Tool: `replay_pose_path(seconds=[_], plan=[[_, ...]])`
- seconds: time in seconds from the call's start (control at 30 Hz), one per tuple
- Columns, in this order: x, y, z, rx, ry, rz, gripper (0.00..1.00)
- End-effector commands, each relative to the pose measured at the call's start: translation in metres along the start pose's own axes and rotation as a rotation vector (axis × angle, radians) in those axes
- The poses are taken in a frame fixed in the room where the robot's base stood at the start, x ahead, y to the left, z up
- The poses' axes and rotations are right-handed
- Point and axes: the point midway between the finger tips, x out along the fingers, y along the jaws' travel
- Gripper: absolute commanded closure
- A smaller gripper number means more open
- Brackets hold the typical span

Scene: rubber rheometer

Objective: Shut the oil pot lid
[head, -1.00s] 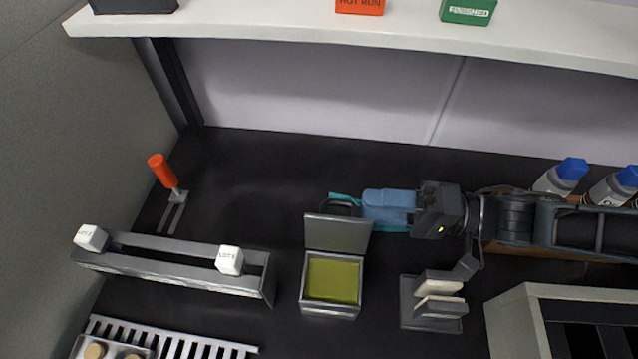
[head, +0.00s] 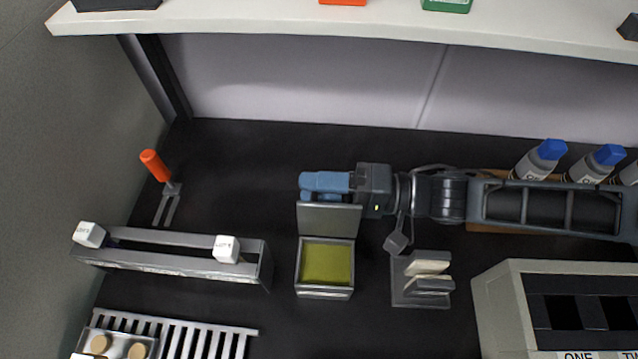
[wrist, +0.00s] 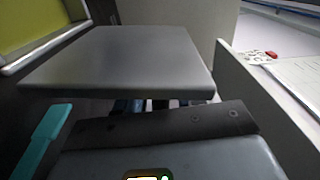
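The oil pot (head: 325,292) is a small square metal box with yellow-green oil in it, at the middle of the bench in the head view. Its grey lid (head: 329,219) stands open, raised at the pot's back edge. My gripper (head: 308,186), blue, lies just behind the lid's top edge, pointing left; I cannot tell whether it touches. In the wrist view the lid (wrist: 125,60) fills the middle, with the oil at upper left. A teal strip shows at that view's left. The fingertips are mostly hidden, so their opening is unclear.
A grey rack with two white blocks (head: 170,263) stands left of the pot. A small holder with pale slabs (head: 421,292) stands right of it. Blue-capped bottles (head: 540,160) are at the back right, near my arm.

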Motion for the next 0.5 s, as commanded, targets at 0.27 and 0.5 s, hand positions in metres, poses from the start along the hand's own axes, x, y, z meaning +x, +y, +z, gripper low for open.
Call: replay_pose_path(seconds=[0.27,0.5], plan=[[-0.0003,0.0001,0.0001,0.000,0.000,0.000,0.90],[-0.0003,0.0010,0.0008,0.000,-0.001,0.002,1.00]])
